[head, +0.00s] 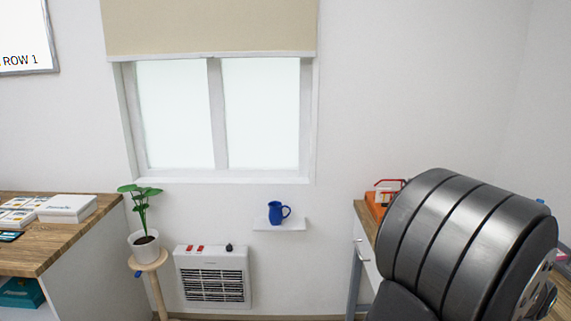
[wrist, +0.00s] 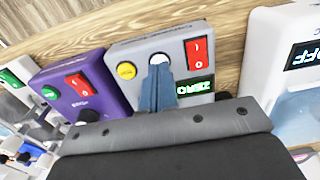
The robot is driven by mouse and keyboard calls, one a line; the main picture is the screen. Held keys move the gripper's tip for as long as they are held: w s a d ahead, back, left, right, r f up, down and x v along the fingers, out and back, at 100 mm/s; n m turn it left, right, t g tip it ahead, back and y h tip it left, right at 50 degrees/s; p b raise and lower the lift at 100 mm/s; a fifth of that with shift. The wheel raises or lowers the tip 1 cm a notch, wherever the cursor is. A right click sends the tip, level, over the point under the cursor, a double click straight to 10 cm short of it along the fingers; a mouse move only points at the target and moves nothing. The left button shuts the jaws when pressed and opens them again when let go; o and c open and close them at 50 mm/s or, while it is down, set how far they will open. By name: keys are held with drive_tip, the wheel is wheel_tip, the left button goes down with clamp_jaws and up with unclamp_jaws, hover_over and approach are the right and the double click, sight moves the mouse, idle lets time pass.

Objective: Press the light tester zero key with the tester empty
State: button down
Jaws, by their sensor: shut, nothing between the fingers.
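In the wrist view a grey tester box (wrist: 141,51) lies on a wooden top. It has a yellow round key (wrist: 126,70), a red rocker switch (wrist: 196,53) and a lit green display (wrist: 195,86) reading "ZERO" upside down. A white round part (wrist: 160,58) shows right at my fingertips. My gripper (wrist: 159,68) is shut and empty, its blue-grey fingers over the box between yellow key and red switch. I cannot tell whether the tips touch the white part. The small lettering is unreadable. No sample shows on the visible part of the box.
A purple box (wrist: 96,93) stands close on the left. A white device (wrist: 262,50) reading "OFF" upside down stands on the right. In the head view, my dark arm covers much of the right desk (head: 361,212); a wall heater (head: 212,262) and potted plant (head: 144,245) stand farther left.

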drive_tip(key=shift+f, duration=0.45)
idle(0.3)
wheel_tip(320, 180, up, 8)
idle(0.9)
drive_tip(key=shift+f, duration=4)
